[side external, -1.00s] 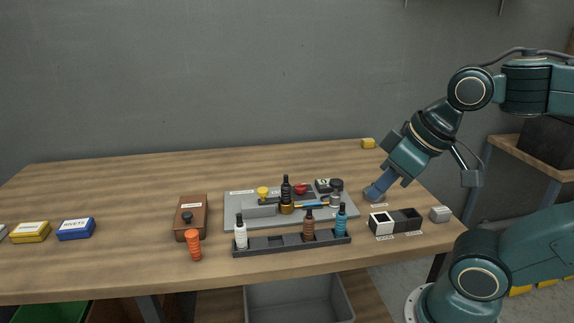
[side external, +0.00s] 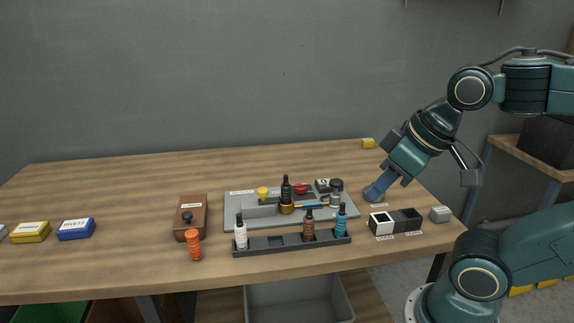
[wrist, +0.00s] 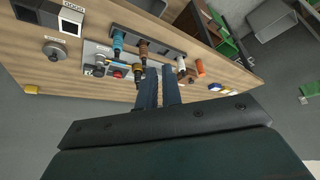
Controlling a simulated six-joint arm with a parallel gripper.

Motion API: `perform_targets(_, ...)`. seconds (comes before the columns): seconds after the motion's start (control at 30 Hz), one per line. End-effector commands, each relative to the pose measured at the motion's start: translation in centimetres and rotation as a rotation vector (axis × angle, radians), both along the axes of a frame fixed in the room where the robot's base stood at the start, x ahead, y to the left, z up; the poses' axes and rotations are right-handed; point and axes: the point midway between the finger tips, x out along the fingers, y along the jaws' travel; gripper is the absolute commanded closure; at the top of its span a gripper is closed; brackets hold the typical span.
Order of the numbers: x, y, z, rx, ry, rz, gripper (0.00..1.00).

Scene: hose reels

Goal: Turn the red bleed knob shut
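The red bleed knob (side external: 301,188) sits on the grey panel (side external: 237,213), behind and right of a dark bottle with an amber base (side external: 286,194). It also shows in the wrist view (wrist: 118,74), left of my fingers. My gripper (side external: 373,196) points down at the right end of the table, to the right of the panel and well apart from the knob. In the wrist view my two fingers (wrist: 160,76) stand apart with a narrow gap and nothing between them. The knob's exact angle is too small to tell.
A yellow knob (side external: 263,193) and a gauge (side external: 323,185) are on the panel. A dark rack (side external: 265,248) with several bottles stands in front. A black-and-white box (side external: 381,221) is near my gripper. An orange ribbed piece (side external: 194,245) stands left.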

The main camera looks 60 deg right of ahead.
Motion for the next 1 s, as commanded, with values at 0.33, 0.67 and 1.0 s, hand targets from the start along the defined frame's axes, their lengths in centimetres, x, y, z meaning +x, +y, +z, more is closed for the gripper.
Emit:
perform_targets(0.33, 1.8, -0.5, 1.1, 0.024, 0.03, -0.073, 0.44)
perform_targets(0.67, 7.7, -2.7, 3.4, 0.094, 0.11, -0.297, 0.44)
perform_targets(1.0, 14.6, -6.4, 3.9, 0.167, 0.194, -0.553, 0.44)
